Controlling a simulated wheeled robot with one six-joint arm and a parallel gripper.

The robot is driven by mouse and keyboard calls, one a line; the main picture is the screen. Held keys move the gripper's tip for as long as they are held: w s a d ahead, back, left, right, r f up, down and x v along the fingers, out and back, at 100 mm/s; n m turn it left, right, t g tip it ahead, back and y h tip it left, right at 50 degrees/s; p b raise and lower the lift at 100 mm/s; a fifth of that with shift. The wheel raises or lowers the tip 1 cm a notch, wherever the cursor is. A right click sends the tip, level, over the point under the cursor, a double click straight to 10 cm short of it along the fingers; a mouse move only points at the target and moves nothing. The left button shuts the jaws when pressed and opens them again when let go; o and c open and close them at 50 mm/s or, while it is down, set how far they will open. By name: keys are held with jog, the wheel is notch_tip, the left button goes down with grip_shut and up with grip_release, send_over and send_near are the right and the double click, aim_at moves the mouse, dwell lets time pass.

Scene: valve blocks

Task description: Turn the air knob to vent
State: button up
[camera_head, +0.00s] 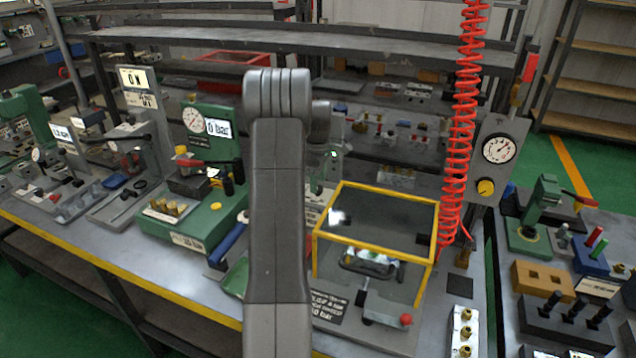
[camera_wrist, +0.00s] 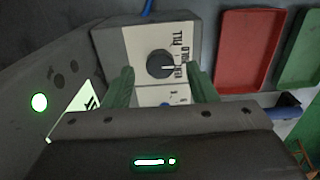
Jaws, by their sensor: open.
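The air knob (camera_wrist: 158,65) is black and round with a white pointer mark, on a pale panel of a grey block in the wrist view. Its pointer faces right in the picture. Labels FILL, HOLD and VENT (camera_wrist: 180,73) run along its right side; I cannot tell exactly which of the lower two the pointer meets. My gripper (camera_wrist: 161,76) is open, with one green finger on each side of the knob in the picture. No contact with the knob shows. In the head view my arm covers the middle, and neither the gripper nor this knob is visible.
A red tray (camera_wrist: 248,50) and a green tray (camera_wrist: 302,50) lie right of the block. In the head view, a yellow-framed clear box (camera_head: 376,220) stands right of my arm, and a red coiled hose (camera_head: 461,120) hangs beyond it. A green test stand (camera_head: 205,215) is on the left.

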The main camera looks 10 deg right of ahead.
jog(key=shift+f, duration=0.9)
jog(key=shift+c, duration=0.4)
jog(key=c, duration=0.9)
jog(key=shift+m, duration=0.3)
jog(key=m, duration=0.3)
jog(key=shift+m, duration=0.3)
jog(key=shift+r+m, duration=0.1)
jog(key=shift+m, duration=2.2)
